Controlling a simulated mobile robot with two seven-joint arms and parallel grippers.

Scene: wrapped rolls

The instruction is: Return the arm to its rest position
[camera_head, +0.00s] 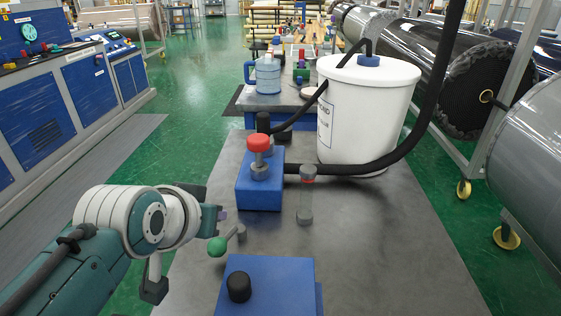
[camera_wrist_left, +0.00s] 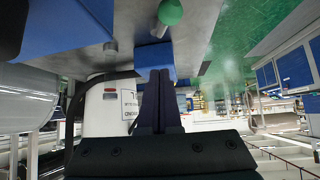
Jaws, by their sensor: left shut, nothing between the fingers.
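My left arm (camera_head: 165,222) comes in from the left of the head view, its white-ringed wrist over the left edge of the grey table (camera_head: 390,235). My left gripper (camera_head: 219,214) is mostly hidden behind the wrist there. In the left wrist view my left gripper (camera_wrist_left: 158,75) shows two dark fingers pressed together with nothing between them. That view is upside down. The fingers point toward a blue block and the white bucket's side, apart from the green-knobbed lever (camera_head: 218,246). My right gripper is in neither view.
A nearer blue box (camera_head: 270,285) has a black knob. Blue machines (camera_head: 45,100) stand left; green floor lies between.

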